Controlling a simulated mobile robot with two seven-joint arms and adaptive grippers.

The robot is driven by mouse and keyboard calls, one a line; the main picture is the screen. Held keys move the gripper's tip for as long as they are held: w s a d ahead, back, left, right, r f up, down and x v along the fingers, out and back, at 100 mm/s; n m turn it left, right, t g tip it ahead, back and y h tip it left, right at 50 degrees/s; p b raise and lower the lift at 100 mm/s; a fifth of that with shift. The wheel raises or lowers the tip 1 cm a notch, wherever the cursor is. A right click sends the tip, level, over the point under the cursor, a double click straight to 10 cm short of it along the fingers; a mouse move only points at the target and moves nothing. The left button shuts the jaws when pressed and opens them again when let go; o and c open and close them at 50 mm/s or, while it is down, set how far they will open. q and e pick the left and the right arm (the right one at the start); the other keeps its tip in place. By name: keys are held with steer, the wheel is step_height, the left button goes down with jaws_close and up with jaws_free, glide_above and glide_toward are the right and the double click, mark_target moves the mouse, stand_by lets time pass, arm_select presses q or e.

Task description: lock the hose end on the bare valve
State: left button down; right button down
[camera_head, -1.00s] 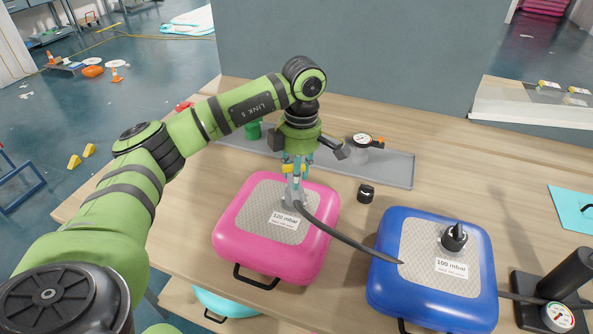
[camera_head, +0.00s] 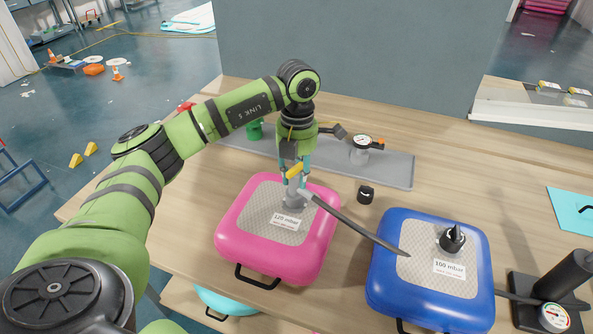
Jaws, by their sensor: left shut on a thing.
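The dark hose (camera_head: 350,225) runs right from the hose end toward the blue cushion (camera_head: 385,290). The blue cushion has a black cap (camera_head: 453,238) on its valve. My right gripper is not in view.
A black cap (camera_head: 365,194) stands loose between the cushions. A grey tray (camera_head: 398,172) behind holds a gauge (camera_head: 362,142) and a green item (camera_head: 254,130). A black pump with a gauge (camera_head: 555,316) stands at right. The table's back right is mostly clear.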

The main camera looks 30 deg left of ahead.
arm_select(q)
steer(key=shift+n, duration=0.6)
steer(key=c, duration=0.8)
jaws_free()
steer(key=shift+c, duration=0.2)
steer(key=shift+r, duration=0.1)
step_height(320, 180, up, 12)
steer(key=shift+w+a, duration=0.2)
steer(key=shift+w, duration=0.15)
